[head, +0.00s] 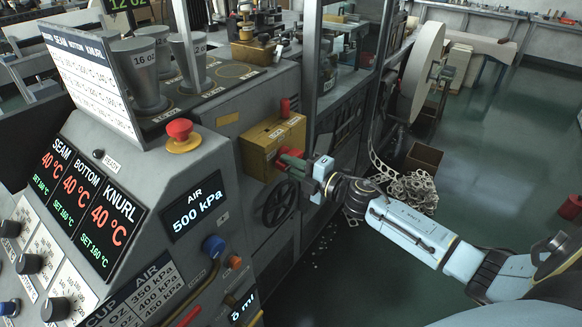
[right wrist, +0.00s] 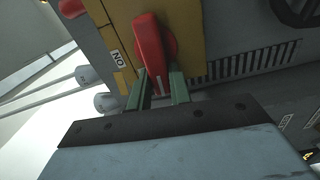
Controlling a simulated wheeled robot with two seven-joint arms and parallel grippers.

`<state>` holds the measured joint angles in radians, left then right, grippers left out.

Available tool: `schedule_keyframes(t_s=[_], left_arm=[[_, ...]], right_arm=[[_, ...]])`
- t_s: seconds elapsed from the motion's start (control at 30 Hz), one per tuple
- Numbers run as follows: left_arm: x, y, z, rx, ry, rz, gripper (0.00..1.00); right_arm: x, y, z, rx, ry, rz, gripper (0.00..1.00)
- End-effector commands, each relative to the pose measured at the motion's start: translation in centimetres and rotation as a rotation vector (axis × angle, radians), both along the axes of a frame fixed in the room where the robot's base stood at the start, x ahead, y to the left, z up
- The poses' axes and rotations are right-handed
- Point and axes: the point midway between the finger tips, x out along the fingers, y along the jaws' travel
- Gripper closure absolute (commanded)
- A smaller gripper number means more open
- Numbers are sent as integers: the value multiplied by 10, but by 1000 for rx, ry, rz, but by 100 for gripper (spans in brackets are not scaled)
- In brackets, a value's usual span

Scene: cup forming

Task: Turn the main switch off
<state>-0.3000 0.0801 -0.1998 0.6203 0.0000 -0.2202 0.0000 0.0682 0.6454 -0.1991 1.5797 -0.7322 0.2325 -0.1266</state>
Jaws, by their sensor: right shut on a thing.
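The main switch is a red handle (right wrist: 149,40) on a yellow box (right wrist: 110,15). In the head view the yellow box (head: 258,150) is on the side of the grey machine, and the red handle (head: 291,153) is mostly hidden by my gripper. My right gripper (head: 293,162) reaches it from the right. In the right wrist view the green fingers of my right gripper (right wrist: 160,77) are shut on the near end of the red handle, one on each side. An ON label (right wrist: 117,59) shows on the box, left of the handle. My left gripper is not in view.
A black handwheel (head: 280,203) sits just below the box. A red emergency button (head: 180,129) and an AIR display (head: 194,206) are on the panel to the left. A large pale roll (head: 420,72) and a scrap strip pile (head: 407,190) lie beyond. Green floor at right is mostly clear.

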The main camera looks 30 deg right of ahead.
Motion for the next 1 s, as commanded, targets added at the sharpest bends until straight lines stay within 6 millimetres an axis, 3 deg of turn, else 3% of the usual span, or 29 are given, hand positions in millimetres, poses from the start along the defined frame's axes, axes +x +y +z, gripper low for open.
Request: schedule_keyframes(t_s=[0.73, 0.77, 0.9, 1.0], left_arm=[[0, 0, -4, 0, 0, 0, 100], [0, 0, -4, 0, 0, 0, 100], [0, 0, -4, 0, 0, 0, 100], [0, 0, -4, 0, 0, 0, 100]], right_arm=[[0, 0, -3, -84, -33, 0, 100], [0, 0, -3, -84, -33, 0, 77], [0, 0, -3, -83, -33, 0, 59], [0, 0, -2, -82, -33, 0, 58]])
